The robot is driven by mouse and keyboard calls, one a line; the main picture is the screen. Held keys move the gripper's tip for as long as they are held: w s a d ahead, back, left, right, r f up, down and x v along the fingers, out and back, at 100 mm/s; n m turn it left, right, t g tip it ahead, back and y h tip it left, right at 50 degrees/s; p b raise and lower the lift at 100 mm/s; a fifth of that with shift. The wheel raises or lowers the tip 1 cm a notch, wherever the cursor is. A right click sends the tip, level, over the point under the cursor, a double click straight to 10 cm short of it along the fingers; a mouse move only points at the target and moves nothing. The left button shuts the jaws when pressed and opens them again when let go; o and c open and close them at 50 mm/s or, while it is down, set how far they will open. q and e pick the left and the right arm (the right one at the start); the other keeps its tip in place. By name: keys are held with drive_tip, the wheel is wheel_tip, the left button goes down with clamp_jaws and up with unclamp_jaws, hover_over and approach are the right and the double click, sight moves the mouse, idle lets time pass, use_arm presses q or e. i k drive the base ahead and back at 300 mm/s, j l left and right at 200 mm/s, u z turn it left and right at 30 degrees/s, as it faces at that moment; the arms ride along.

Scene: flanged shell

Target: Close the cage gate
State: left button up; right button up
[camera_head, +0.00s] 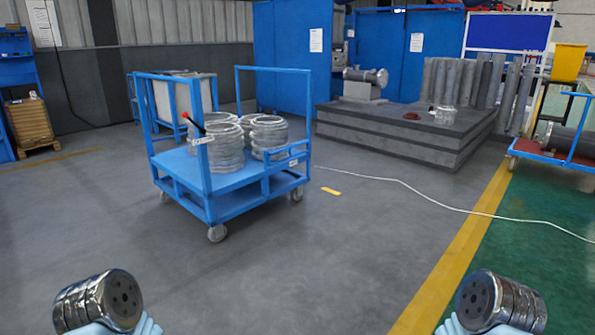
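A blue wheeled cart (218,209) with tall tube frames stands left of the middle of the floor. Several ribbed, pale metallic shells (224,150) stand on its deck. A lever with a red and black handle (193,124) sticks up at its near left post. A low blue rail panel (287,153) with a white label is on its right side. I cannot tell for sure which part is the cage gate or how it stands. Shiny metal joints of my two arms show at the bottom corners, far from the cart.
A white cable (430,197) runs over the floor right of the cart. A grey stepped platform (400,139) stands behind on the right. The grey floor in front of the blue cart is clear.

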sight(288, 156)
drive_tip(key=i+l, duration=0.1)
drive_tip(key=i, duration=1.95)
drive_tip(key=i+j+z, duration=0.1)
drive_tip(key=i, duration=0.35)
drive_tip(key=i+j+z, duration=0.15)
drive_tip(key=i, duration=0.25)
drive_tip(key=i+j+z, duration=0.1)
drive_tip(key=i, duration=0.35)
drive_tip(key=i+j+z, duration=0.15)
drive_tip(key=i, duration=0.25)
